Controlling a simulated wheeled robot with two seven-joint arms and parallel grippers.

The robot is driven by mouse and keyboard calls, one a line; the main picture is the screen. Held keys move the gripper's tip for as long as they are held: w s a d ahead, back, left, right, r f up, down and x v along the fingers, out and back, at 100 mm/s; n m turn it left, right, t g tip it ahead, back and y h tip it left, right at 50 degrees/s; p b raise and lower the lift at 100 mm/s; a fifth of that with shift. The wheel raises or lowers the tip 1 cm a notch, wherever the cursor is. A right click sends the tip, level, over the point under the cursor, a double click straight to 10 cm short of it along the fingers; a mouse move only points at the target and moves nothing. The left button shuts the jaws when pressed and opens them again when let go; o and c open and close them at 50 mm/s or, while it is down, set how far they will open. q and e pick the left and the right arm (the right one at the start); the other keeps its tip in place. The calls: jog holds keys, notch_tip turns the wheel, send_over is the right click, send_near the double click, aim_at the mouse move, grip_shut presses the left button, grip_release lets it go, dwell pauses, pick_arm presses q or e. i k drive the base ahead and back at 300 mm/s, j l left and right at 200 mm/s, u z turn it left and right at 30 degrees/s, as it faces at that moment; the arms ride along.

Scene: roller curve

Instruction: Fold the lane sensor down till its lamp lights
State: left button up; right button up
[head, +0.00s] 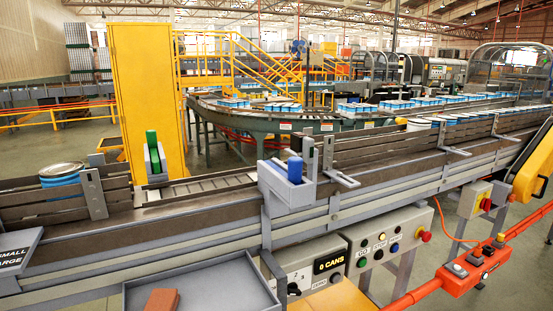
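No part marked as the lane sensor can be told for certain. I see no lit lamp on either. Neither of my grippers is in view.
White-lidded blue cans (62,172) stand in the lane at left. A panel with buttons (388,243) and a "0 CANS" counter (329,262) hang below the conveyor. A grey tray (205,290) with a red-brown block (161,301) is in front. A red-orange rail (420,291) crosses lower right.

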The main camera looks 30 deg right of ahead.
aim_at(300, 142)
jog(key=i+l, duration=0.15)
jog(key=l, duration=0.25)
jog(key=i+l, duration=0.15)
jog(key=l, duration=0.25)
jog(key=i+l, duration=0.15)
jog(key=l, duration=0.2)
jog(key=z, duration=0.05)
